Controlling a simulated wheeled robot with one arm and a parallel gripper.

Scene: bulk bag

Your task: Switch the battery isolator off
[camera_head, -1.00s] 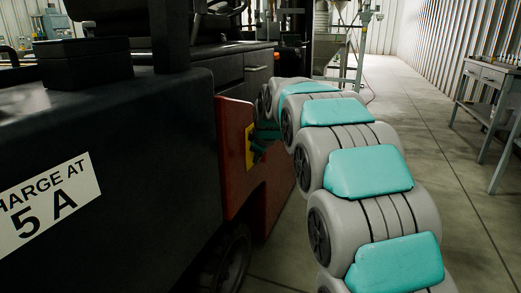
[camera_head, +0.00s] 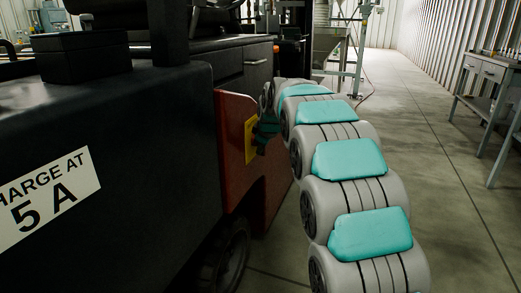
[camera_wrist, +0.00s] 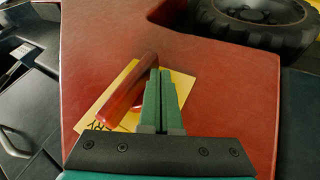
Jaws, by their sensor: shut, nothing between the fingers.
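The battery isolator shows in the wrist view as a red handle (camera_wrist: 128,92) over a yellow plate (camera_wrist: 183,86), on the red side panel (camera_wrist: 215,60) of the truck. In the head view the yellow plate (camera_head: 250,139) is partly covered by my gripper (camera_head: 268,128). My gripper, also in the wrist view (camera_wrist: 160,75), is shut and empty, with its green fingers side by side. They lie just right of the red handle, over the plate. I cannot tell whether they touch the handle. Part of the plate's lettering is hidden behind the gripper.
The dark truck body (camera_head: 110,140) with a "charge at 5 A" label (camera_head: 45,200) fills the left. A black wheel (camera_wrist: 262,18) is near the panel. A grey bench (camera_head: 485,95) stands at the right wall. The floor (camera_head: 425,150) between is clear.

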